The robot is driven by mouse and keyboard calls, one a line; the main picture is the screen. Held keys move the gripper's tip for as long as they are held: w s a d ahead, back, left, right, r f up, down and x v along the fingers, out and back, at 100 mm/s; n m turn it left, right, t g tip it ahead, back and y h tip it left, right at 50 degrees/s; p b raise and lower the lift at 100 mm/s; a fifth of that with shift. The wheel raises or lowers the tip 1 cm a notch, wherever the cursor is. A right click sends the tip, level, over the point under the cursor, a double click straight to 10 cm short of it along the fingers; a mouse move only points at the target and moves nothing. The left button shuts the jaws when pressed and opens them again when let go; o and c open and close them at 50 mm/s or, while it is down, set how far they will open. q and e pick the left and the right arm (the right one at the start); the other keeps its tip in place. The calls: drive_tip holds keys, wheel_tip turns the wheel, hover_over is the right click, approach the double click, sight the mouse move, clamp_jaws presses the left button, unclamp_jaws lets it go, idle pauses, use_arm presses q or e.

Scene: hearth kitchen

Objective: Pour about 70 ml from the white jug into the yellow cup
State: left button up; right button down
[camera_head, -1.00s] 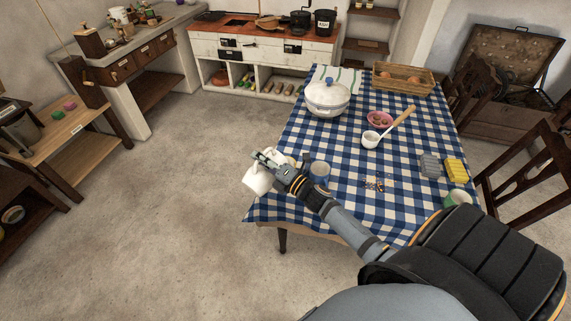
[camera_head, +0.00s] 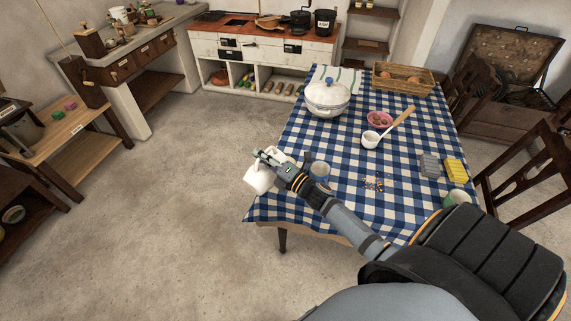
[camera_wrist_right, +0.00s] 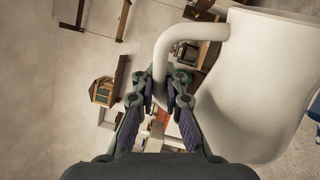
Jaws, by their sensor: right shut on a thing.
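The white jug (camera_head: 259,181) is off the left edge of the table, held in the air. My right gripper (camera_head: 267,158) is shut on its handle. In the right wrist view the jug (camera_wrist_right: 262,85) fills the right side, and my right gripper's fingers (camera_wrist_right: 160,95) close on the curved handle. The jug's contents are hidden. A greyish cup (camera_head: 320,169) stands on the table just right of the gripper. My left gripper is not in view.
The table has a blue checked cloth (camera_head: 333,145). Open floor lies left.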

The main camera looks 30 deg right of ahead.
sight(250, 178)
drive_tip(key=shift+r, duration=0.15)
drive_tip(key=a+f+n+b, duration=0.1)
drive_tip(key=f, duration=0.1)
drive_tip(key=s+a+f+n+b, duration=0.1)
drive_tip(key=a+n+b, duration=0.1)
drive_tip(key=shift+a+f, duration=0.2)
drive_tip(key=shift+f, duration=0.2)
drive_tip(key=shift+a+r+n+y, duration=0.15)
drive_tip(key=shift+r+n+y, duration=0.15)
drive_tip(key=shift+r, duration=0.15)
drive_tip(key=shift+s+a+f+n+g+b, duration=0.15)
drive_tip(key=shift+a+f+n+b, duration=0.15)
drive_tip(key=shift+f, duration=0.25)
drive_tip(key=shift+a+f+n+g+b, duration=0.15)
drive_tip(key=shift+f+n+b, duration=0.25)
drive_tip(key=shift+f, duration=0.1)
drive_tip(key=shift+a+f+n, duration=0.1)
drive_tip(key=shift+f+n, duration=0.05)
drive_tip(key=shift+n, duration=0.15)
drive_tip(key=shift+s+a+n, duration=0.1)
drive_tip(key=shift+a+n, duration=0.15)
drive_tip(key=shift+n, duration=0.15)
